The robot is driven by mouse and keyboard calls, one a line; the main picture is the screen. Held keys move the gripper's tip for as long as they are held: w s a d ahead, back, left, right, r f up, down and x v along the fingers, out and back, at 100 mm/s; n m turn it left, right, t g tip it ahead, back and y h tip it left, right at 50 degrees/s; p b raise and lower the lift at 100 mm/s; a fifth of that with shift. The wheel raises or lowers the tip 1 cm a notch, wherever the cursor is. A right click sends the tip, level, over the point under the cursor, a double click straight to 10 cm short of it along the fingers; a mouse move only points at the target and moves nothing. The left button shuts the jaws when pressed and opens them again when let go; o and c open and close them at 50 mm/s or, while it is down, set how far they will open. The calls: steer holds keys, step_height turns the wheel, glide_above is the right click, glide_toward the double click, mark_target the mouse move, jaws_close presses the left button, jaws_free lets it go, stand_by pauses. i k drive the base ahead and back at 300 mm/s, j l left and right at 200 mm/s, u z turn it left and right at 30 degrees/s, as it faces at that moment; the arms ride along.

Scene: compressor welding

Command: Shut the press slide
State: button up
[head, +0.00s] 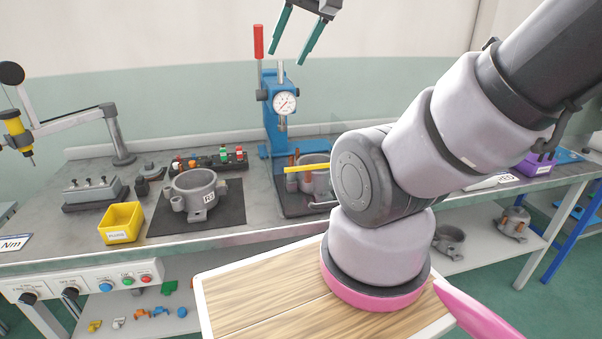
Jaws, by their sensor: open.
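The blue press (271,110) stands at the back middle of the workbench, with a red lever (258,42) and a round white dial gauge (285,103). In front of its base is a dark slide plate (290,205) with a metal handle (322,206) at its front edge. The plate sticks out toward me and bears a grey metal housing (313,183) with copper-coloured pins. A yellow bar (308,167) crosses above the housing. My arm hides the right side of the plate and housing. My gripper (289,58) is open and empty, high above the press, apart from everything.
A second grey housing (193,193) sits on a black mat left of the press. A yellow bin (121,222), a grey fixture (93,192) and a jointed arm with a yellow screwdriver (15,127) are farther left. A purple bin (536,165) is at the right.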

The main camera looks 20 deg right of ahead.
mark_target(295, 202)
steer(key=z, duration=0.7)
steer(key=k+l+z, duration=0.25)
steer(key=k+l, duration=0.2)
